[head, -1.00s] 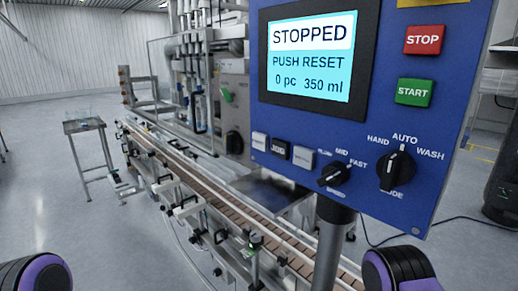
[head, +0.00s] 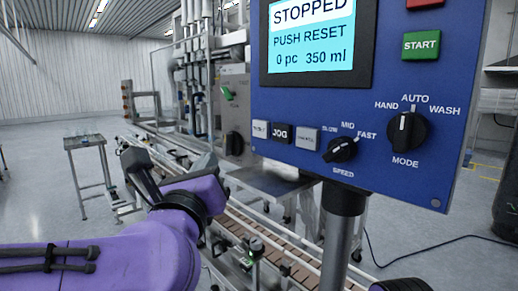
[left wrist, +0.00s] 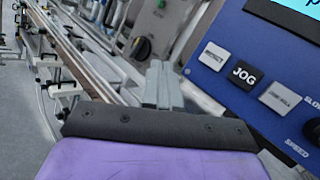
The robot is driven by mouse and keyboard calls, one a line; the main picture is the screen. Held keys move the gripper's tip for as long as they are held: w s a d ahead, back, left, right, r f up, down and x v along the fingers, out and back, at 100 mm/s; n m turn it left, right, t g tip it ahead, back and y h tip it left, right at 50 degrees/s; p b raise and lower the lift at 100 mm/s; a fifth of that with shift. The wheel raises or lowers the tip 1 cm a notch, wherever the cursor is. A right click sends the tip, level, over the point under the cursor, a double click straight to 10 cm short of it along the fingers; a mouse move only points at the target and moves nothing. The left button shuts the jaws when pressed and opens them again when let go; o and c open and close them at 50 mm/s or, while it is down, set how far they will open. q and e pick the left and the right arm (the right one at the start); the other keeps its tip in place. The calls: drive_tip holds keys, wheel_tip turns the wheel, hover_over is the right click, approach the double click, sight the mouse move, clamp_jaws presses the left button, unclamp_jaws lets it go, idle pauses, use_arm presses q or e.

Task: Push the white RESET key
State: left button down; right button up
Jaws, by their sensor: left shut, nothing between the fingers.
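The blue control panel (head: 270,105) carries a row of keys: a white key (head: 260,129) at the left, a black JOG key (head: 281,133) and a second white key (head: 307,138) at the right. In the left wrist view the left white key (left wrist: 214,57) has a blurred label that looks like RESET; the other white key (left wrist: 279,98) has a longer, unreadable label. My left gripper (head: 208,162) is shut and empty, left of and below the keys and apart from them. Its grey fingers (left wrist: 161,84) show in the left wrist view. My right gripper is not in view.
The screen (head: 314,38) reads STOPPED, PUSH RESET. A green START key (head: 421,44), a SPEED knob (head: 341,150) and a MODE knob (head: 406,131) share the panel. A grey post (head: 338,225) holds it. The conveyor (head: 270,245) runs behind my left arm.

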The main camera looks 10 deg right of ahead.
sight(260, 129)
use_arm(q)
drive_tip(key=r, duration=0.1)
drive_tip(key=s+r+n, duration=0.1)
drive_tip(key=r, duration=0.1)
drive_tip(key=s+r+n+t, duration=0.1)
drive_tip(key=shift+s+a+r, duration=0.1)
drive_tip(key=shift+a+r, duration=0.15)
drive_tip(key=shift+r, duration=0.1)
drive_tip(key=w+d, duration=0.1)
drive_tip(key=d, duration=0.1)
drive_tip(key=w+d+p, duration=0.2)
drive_tip(key=w+d, duration=0.1)
drive_tip(key=shift+d, duration=0.3)
drive_tip(key=shift+w+d, duration=0.65)
drive_tip(key=shift+d, duration=0.1)
drive_tip(key=shift+d, duration=0.1)
idle(1.0)
